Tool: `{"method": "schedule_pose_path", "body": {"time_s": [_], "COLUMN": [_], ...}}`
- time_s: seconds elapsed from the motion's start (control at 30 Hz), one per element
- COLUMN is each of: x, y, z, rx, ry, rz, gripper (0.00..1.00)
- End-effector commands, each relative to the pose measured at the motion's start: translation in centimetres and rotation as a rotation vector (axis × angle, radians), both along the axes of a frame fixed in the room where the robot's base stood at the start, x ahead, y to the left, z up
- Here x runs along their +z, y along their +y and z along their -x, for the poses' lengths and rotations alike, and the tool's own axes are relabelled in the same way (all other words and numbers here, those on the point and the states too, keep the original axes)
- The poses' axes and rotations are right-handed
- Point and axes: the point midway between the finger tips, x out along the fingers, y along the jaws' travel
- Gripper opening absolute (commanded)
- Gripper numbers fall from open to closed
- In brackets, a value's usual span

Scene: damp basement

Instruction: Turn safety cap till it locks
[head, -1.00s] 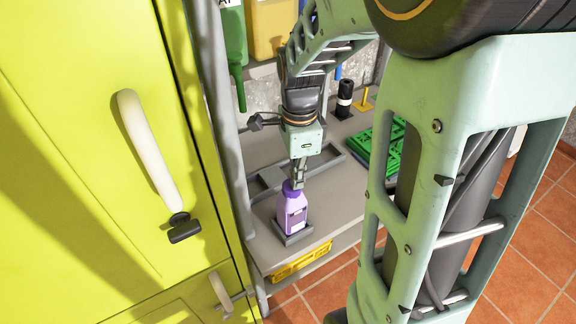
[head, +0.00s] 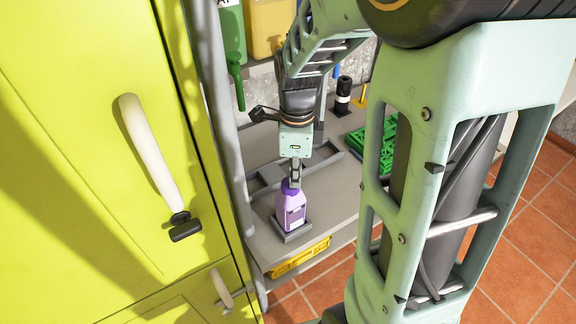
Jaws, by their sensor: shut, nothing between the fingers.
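A light purple bottle (head: 292,213) with a pale label stands upright in a dark grey square holder (head: 293,234) near the front edge of the bench. Its darker purple cap (head: 290,187) sits on top. My gripper (head: 294,183) points down directly above the cap, with its fingers shut and nothing held between them. The fingertips are at the cap's top; I cannot tell whether they touch it. The fingers partly hide the cap, so its thread and any lock mark cannot be made out.
A yellow-green cabinet (head: 80,130) with a cream handle (head: 146,145) stands close on the left. A grey post (head: 225,120) rises beside the bench.

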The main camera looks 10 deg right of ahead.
Motion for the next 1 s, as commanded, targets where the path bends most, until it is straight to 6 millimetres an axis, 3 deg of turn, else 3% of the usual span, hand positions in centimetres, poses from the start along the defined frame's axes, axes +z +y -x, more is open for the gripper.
{"method": "schedule_pose_path", "body": {"time_s": [0.3, 1.0], "x": [-0.18, -0.16], "y": [0.14, 0.34], "z": [0.40, 0.46], "rx": [-0.138, -0.258], "ry": [0.009, 0.009], "rz": [0.000, 0.000], "gripper": [0.00, 0.00]}}
